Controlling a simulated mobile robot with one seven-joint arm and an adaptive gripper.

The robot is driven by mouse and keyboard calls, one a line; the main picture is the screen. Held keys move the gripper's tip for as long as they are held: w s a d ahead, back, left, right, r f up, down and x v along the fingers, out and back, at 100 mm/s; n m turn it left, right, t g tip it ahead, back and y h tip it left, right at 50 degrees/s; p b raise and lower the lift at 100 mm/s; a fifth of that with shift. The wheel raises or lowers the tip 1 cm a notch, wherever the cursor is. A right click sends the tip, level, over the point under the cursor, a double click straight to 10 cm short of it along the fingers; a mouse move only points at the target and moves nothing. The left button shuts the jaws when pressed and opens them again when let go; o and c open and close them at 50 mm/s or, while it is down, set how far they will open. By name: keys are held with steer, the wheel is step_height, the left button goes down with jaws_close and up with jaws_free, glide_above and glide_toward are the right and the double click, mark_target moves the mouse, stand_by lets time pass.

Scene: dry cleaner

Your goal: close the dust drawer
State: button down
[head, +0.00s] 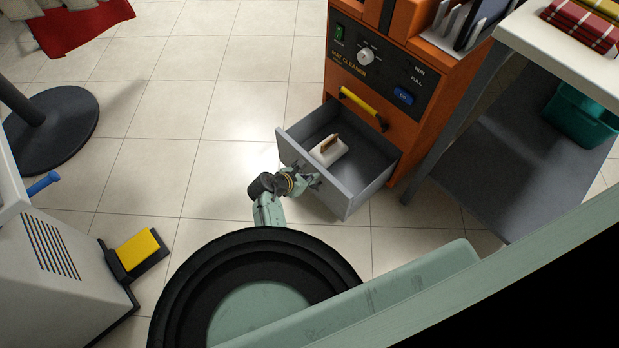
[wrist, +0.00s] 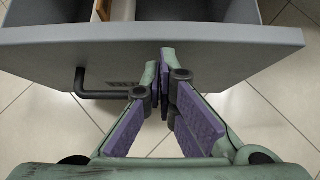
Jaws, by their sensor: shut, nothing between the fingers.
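The grey dust drawer (head: 365,185) is pulled out from the lower part of the orange mat cleaner (head: 408,140) in the head view. A white brush-like object with a brown top (head: 328,151) lies inside it. The drawer's front panel (wrist: 225,45) fills the upper part of the wrist view, with a black handle (wrist: 88,88) to the left of my fingers. My gripper (head: 314,180) is at the outer face of the front panel. In the wrist view my gripper (wrist: 164,65) is shut and empty, its tips at the panel; I cannot tell whether they touch.
A grey-shelved table (head: 500,150) with a teal bin (head: 580,115) stands right of the mat cleaner. A round black stand base (head: 60,125) and a white machine with a yellow pedal (head: 138,250) are at the left. The tiled floor left of the drawer is clear.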

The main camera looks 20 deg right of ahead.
steer(key=shift+d, duration=0.1)
steer(key=w+d+b, duration=0.2)
steer(key=w+d, duration=0.2)
steer(key=d, duration=0.8)
steer(key=w+d+b, duration=0.2)
steer(key=w+d, duration=0.3)
steer(key=d, duration=0.8)
steer(key=shift+w+d, duration=0.15)
steer(key=shift+d+r, duration=0.1)
steer(key=shift+r, duration=0.1)
